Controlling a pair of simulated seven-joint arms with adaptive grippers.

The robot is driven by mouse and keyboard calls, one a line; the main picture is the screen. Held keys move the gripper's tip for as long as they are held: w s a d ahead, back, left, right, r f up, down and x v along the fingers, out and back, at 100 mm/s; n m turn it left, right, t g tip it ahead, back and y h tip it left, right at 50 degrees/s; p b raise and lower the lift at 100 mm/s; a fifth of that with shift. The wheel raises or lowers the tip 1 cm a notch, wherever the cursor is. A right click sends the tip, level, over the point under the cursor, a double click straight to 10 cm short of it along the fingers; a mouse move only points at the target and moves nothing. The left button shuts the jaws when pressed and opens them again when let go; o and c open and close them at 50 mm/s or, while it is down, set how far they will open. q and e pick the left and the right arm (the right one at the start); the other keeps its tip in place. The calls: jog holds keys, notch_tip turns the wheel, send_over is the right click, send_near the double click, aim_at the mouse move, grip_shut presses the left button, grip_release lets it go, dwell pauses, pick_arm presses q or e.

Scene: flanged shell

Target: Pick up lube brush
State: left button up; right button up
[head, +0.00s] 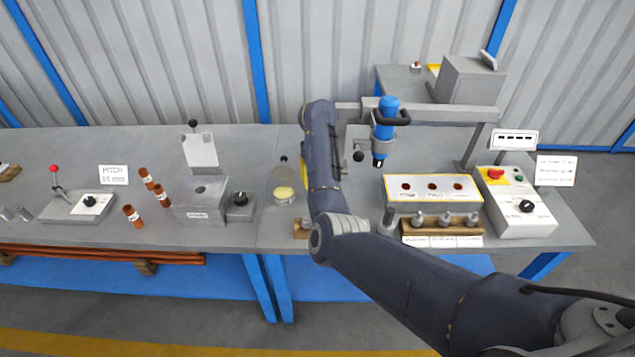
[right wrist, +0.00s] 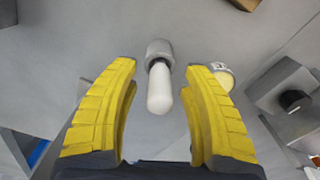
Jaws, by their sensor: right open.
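A rod with a rounded white end and a grey collar, which looks like the lube brush (right wrist: 159,88), shows in the right wrist view. My right gripper (right wrist: 160,69) is open, with one yellow finger on each side of this rod and a visible gap to both. In the head view my own right arm hides the rod and most of the right gripper; only a sliver of yellow finger (head: 337,165) shows. A small pot with pale yellow contents (head: 284,194) stands left of the arm; it also shows in the wrist view (right wrist: 223,77). My left gripper is not in view.
A grey box with a knob (head: 202,202) stands left of the pot. Right of my arm are a blue-bodied press tool (head: 386,118), a panel with several holes (head: 431,188) and a control box (head: 516,212). Bare bench lies between the pot and grey box.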

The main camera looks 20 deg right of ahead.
jog(key=shift+f, duration=0.2)
grip_shut()
dwell(0.3)
